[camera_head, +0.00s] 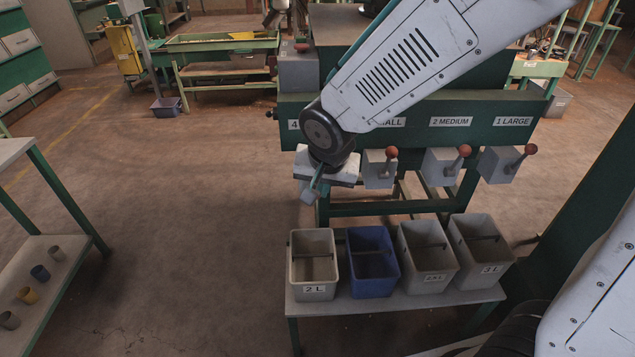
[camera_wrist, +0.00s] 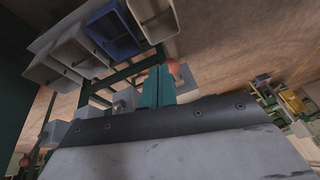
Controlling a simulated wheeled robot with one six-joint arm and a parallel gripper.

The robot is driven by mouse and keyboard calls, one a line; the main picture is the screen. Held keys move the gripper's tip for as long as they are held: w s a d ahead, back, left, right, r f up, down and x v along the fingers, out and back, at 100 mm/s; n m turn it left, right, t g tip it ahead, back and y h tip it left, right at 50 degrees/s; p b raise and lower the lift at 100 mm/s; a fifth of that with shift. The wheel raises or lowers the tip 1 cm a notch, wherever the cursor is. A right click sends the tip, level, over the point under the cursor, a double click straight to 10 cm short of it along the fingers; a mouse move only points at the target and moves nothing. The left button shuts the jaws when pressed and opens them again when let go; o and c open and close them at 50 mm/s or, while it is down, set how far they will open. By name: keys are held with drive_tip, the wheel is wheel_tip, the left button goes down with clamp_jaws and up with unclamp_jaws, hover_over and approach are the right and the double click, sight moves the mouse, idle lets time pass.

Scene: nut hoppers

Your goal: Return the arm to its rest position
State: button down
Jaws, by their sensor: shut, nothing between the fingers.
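My arm reaches in from the top right of the head view, in front of the nut hopper machine. My gripper (camera_head: 318,184) hangs near the left end of the hopper row, above the grey 2 L bin (camera_head: 314,290) and apart from it. In the wrist view its two teal fingers (camera_wrist: 158,86) are together with nothing between them. A lever with a red knob (camera_wrist: 174,66) shows close beside the fingertips in that view; I cannot tell whether they touch. The gripper and arm hide part of the left hopper outlets and labels.
Levers with red knobs (camera_head: 464,151) stick out under the green hopper beam (camera_head: 460,108). A blue bin (camera_head: 372,287) and grey bins (camera_head: 424,284) stand on a low bench (camera_head: 400,303). A shelf (camera_head: 40,292) with small cups is at left. The floor (camera_head: 190,220) between is clear.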

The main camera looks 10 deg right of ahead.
drive_tip(key=s+d+r+n+g, duration=0.1)
drive_tip(key=s+d+r+n, duration=0.1)
drive_tip(key=s+d+r, duration=0.4)
drive_tip(key=s+d+r+n+g, duration=0.1)
drive_tip(key=s+d+r, duration=0.5)
drive_tip(key=s, duration=1)
drive_tip(key=d, duration=0.3)
drive_tip(key=shift+r+n+g, duration=0.35)
drive_tip(key=shift+n+g, duration=0.05)
